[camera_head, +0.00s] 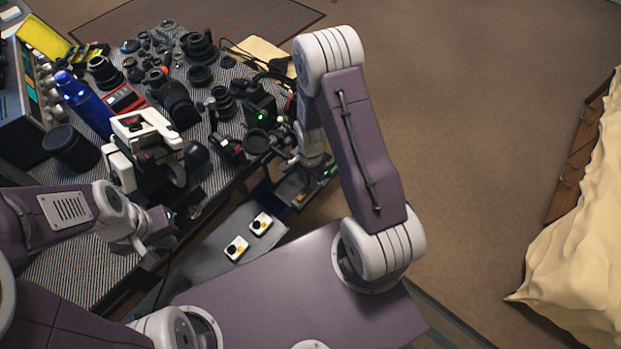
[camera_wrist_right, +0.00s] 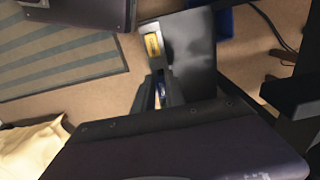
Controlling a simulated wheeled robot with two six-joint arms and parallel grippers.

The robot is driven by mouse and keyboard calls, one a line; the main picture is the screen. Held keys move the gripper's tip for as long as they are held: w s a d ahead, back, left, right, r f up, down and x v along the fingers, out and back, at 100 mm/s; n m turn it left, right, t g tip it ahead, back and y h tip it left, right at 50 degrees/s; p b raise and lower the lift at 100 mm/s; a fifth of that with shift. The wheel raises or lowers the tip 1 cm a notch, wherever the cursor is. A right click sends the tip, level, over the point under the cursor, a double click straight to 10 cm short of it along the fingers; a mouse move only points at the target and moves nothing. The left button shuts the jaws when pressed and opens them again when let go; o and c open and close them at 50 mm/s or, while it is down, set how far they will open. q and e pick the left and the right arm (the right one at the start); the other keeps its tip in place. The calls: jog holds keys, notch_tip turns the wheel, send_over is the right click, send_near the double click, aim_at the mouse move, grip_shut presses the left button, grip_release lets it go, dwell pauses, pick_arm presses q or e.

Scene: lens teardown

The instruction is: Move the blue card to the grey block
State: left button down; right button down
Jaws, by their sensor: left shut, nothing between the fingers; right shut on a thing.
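My right gripper (camera_wrist_right: 158,80) is shut in the right wrist view, with a thin blue sliver (camera_wrist_right: 161,93) between its fingers. This looks like the blue card, mostly hidden by the fingers. In the head view, my right gripper (camera_head: 300,184) hangs at the table's right edge. A grey slab (camera_head: 208,246) lies below and left of it, bearing two small white-and-yellow pieces. I cannot tell whether this slab is the grey block. My left gripper (camera_head: 168,216) is shut and empty, by the table's front edge beside the slab.
The striped table (camera_head: 75,272) is crowded with lenses and camera parts. A white device (camera_head: 148,128) stands near my left arm, with a blue bottle (camera_head: 82,102) behind it. Open floor (camera_head: 465,130) lies right of my right arm; a cream-covered bed (camera_head: 585,240) is farther right.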

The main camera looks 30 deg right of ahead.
jog(key=shift+f, duration=0.25)
dwell(0.4)
jog(key=shift+f+b, duration=0.35)
jog(key=shift+f, duration=0.1)
jog(key=shift+f+b, duration=0.3)
jog(key=shift+f, duration=0.1)
dwell(0.5)
jog(key=c, duration=1.3)
grip_release()
notch_tip(320, 180, up, 9)
jog(key=p, duration=0.2)
jog(key=shift+p, duration=0.3)
jog(key=shift+r, duration=0.1)
